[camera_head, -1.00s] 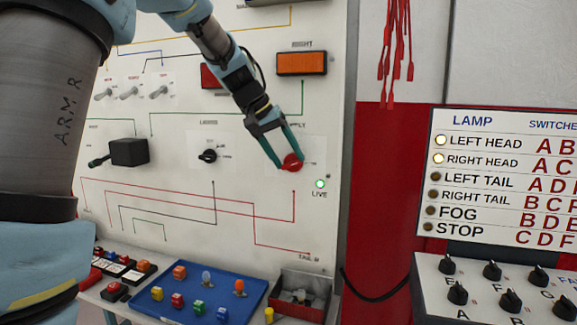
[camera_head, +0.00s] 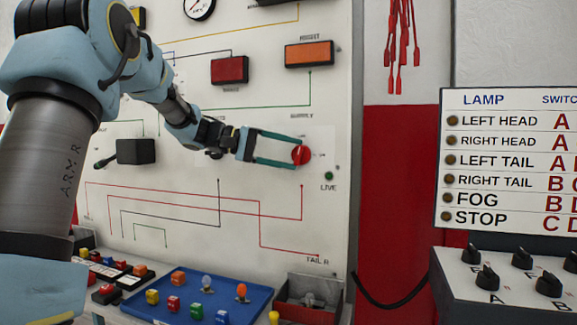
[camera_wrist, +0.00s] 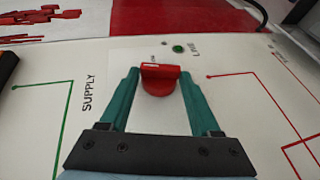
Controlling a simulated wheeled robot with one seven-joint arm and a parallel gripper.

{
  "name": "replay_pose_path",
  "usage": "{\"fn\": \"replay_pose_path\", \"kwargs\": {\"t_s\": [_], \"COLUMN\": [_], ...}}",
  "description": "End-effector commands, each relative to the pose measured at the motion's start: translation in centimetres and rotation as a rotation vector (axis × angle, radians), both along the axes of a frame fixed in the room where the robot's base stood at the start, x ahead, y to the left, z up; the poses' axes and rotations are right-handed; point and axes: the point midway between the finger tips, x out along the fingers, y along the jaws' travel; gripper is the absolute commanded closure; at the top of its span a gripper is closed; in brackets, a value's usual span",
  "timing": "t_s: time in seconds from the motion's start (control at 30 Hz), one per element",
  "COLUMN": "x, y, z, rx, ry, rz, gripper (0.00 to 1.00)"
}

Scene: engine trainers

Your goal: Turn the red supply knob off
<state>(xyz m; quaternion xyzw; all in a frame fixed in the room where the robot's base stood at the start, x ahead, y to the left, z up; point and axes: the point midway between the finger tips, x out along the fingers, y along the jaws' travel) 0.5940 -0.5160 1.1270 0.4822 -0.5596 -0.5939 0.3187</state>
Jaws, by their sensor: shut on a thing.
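The red supply knob (camera_head: 301,155) is on the white panel below the SUPPLY label. It also shows in the wrist view (camera_wrist: 159,80) between my fingertips. My gripper (camera_head: 297,154) comes in from the left, its two teal fingers shut on the knob. In the wrist view the knob's raised bar lies across between the fingers. The LIVE lamp (camera_head: 329,176) below and right of the knob is dark green and looks unlit.
An orange lamp (camera_head: 309,54) and a red lamp (camera_head: 230,70) sit above on the panel. A black box with a lever (camera_head: 136,151) is at left. A blue tray (camera_head: 262,297) of coloured parts lies below. A lamp chart (camera_head: 507,160) stands at right, its indicators dark.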

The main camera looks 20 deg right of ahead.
Motion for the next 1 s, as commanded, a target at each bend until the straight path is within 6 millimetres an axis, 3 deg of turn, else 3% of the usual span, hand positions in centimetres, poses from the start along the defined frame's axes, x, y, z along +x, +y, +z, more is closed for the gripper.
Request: {"fn": "replay_pose_path", "kwargs": {"t_s": [0.03, 0.4, 1.0], "x": [0.12, 0.07, 0.02], "y": [0.10, 0.07, 0.01], "z": [-0.68, -0.84, -0.71], "rx": [-0.025, -0.156, -0.184], "ry": [0.024, 0.148, 0.174], "rz": [0.002, 0.001, -0.001], "gripper": [0.92, 0.92, 0.92]}}
